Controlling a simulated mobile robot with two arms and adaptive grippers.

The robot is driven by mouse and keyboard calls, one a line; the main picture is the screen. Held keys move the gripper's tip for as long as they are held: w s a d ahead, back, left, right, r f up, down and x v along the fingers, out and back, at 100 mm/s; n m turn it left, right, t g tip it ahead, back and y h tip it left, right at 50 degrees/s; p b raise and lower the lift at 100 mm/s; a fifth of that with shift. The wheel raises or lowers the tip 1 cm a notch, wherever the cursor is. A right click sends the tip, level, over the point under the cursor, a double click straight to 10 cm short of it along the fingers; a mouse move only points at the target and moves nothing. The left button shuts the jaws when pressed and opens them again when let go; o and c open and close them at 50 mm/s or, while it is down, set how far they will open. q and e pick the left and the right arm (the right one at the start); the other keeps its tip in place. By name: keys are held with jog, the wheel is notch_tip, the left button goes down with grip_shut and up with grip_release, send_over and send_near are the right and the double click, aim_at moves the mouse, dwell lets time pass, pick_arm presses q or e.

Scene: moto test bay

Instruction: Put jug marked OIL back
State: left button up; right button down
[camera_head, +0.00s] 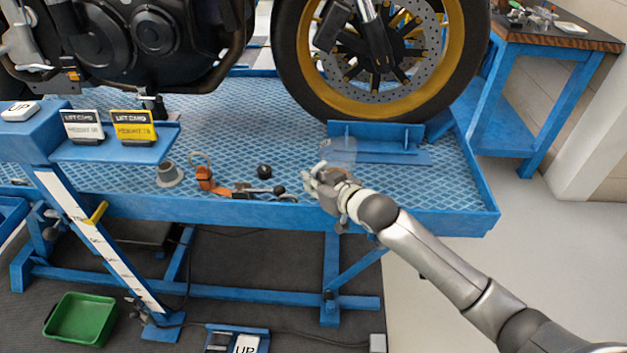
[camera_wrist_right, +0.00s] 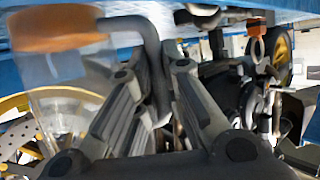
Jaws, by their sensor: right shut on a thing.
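A clear jug (camera_head: 342,149) with an orange end part shows at my right gripper (camera_head: 326,182), over the front part of the blue lift platform. In the right wrist view the jug's see-through body (camera_wrist_right: 62,110), orange part and dark bent handle (camera_wrist_right: 152,52) are close up. The fingers of my right gripper (camera_wrist_right: 157,85) are shut on the handle. A pale patch on the jug is blurred, so no OIL mark can be read. I cannot tell whether the jug touches the platform. My left gripper is in neither view.
The blue platform (camera_head: 240,168) has a raised front edge. On it are a grey cup-like part (camera_head: 169,174), an orange-and-black tool (camera_head: 235,188) and a black ball (camera_head: 264,171). The motorcycle's front wheel (camera_head: 360,115) stands behind. A workbench (camera_head: 560,37) is at the right.

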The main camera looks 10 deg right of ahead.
jog(key=shift+f+b, duration=0.3)
jog(key=shift+f, duration=0.25)
dwell(0.4)
jog(key=c, duration=1.5)
grip_release()
jog(key=shift+o, duration=0.2)
jog(key=shift+f, duration=0.1)
jog(key=v, duration=0.8)
